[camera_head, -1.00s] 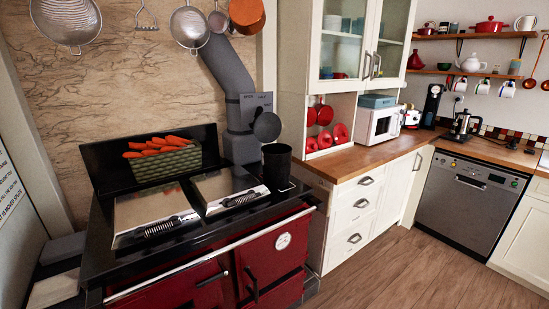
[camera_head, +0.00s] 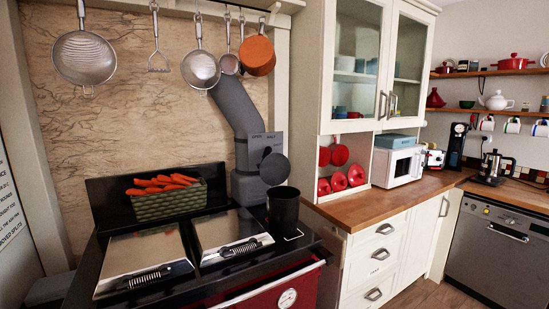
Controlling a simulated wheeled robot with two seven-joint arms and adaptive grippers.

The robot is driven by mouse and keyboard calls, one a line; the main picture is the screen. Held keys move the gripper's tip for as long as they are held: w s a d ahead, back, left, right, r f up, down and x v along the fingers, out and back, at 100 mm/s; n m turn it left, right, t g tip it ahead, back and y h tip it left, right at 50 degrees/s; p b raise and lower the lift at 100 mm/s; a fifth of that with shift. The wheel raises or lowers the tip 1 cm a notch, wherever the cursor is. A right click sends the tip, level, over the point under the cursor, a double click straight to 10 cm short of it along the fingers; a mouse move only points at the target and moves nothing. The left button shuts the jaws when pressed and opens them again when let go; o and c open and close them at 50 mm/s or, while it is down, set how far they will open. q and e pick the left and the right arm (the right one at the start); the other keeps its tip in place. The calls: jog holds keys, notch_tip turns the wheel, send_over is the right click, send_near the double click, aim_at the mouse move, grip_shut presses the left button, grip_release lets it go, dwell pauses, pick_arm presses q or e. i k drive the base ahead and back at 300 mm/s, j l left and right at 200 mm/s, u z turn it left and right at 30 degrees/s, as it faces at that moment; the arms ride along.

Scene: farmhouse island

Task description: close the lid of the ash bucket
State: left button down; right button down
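A black ash bucket (camera_head: 283,210) stands upright on the right end of the dark stove top, in front of the grey flue pipe. The lid's hinge is too small to make out. Neither of my grippers is in view.
The red range cooker (camera_head: 280,290) has two silver hob covers (camera_head: 146,262) left of the bucket. A green basket of carrots (camera_head: 168,201) sits behind them. Pans and strainers (camera_head: 84,58) hang above. A wooden counter (camera_head: 385,200) lies to the right.

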aim_at(276, 168)
jog(key=i+l+u, duration=0.2)
jog(key=i+l, duration=0.15)
jog(key=l, duration=0.25)
jog(key=i+l+u, duration=0.1)
jog(key=l, duration=0.25)
jog(key=i+l+u, duration=0.1)
jog(key=i+l, duration=0.15)
jog(key=i+l+u, duration=0.1)
jog(key=l, duration=0.3)
jog(key=i+l+u, duration=0.1)
jog(key=l, duration=0.3)
jog(key=i+l+u, duration=0.1)
jog(key=l, duration=0.25)
jog(key=i+l+u, duration=0.1)
jog(key=i+l, duration=0.15)
jog(key=l, duration=0.15)
